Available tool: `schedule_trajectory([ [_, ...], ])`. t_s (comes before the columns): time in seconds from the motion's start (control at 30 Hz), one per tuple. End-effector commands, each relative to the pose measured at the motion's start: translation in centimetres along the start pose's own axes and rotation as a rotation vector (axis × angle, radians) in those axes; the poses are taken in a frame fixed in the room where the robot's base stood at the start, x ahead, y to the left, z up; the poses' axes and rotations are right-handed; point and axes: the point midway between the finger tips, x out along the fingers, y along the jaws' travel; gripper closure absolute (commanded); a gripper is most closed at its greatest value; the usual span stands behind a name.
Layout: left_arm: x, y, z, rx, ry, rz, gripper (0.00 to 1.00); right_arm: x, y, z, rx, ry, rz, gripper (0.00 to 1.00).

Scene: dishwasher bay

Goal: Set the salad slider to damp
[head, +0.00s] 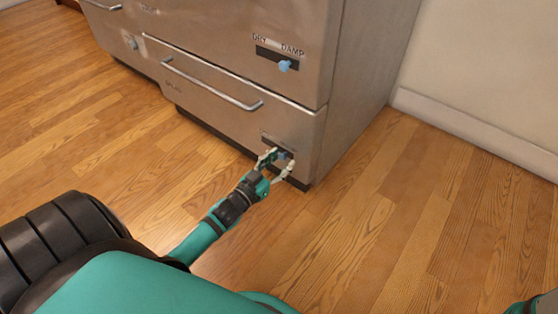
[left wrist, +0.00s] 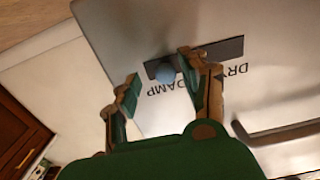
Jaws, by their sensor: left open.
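In the head view, my left gripper (head: 279,161) is at the slider (head: 277,140) on the lower drawer front, at its right end. In the left wrist view, the slider's round blue knob (left wrist: 165,74) sits near the DAMP end of its dark slot (left wrist: 222,50); the lettering is upside down. My left gripper (left wrist: 158,73) is open, with one finger on each side of the knob. The right-hand finger is close to the knob; I cannot tell if it touches. No readable label tells which drawer is salad.
The upper drawer has its own DRY/DAMP slider, its blue knob (head: 284,65) under DAMP. A bar handle (head: 212,84) crosses the lower drawer, left of the slider. The wooden floor (head: 400,230) is clear in front; a white wall skirting (head: 470,125) runs at right.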

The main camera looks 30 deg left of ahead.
Motion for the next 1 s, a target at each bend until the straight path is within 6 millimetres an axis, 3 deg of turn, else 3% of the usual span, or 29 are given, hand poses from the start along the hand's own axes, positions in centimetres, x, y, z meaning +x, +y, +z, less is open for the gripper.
schedule_trajectory([
  [0.17, -1.1, -0.1, 0.1, 0.001, -0.003, -0.002, 0.55, 0.0, 0.1, 0.1, -0.002, -0.003, 0.003, 1.0],
  [0.63, -10.2, 0.1, 0.1, -0.001, -0.004, 0.001, 0.55, 0.0, 0.1, 0.0, -0.002, -0.001, 0.0, 1.0],
  [0.8, -11.7, 0.1, 0.1, -0.001, -0.001, 0.001, 0.55, 0.0, 0.0, 0.0, -0.002, 0.0, 0.0, 1.0],
  [1.0, -12.0, 0.1, 0.0, 0.0, 0.0, 0.001, 0.55, 0.0, 0.0, 0.0, -0.002, 0.0, -0.001, 1.0],
])
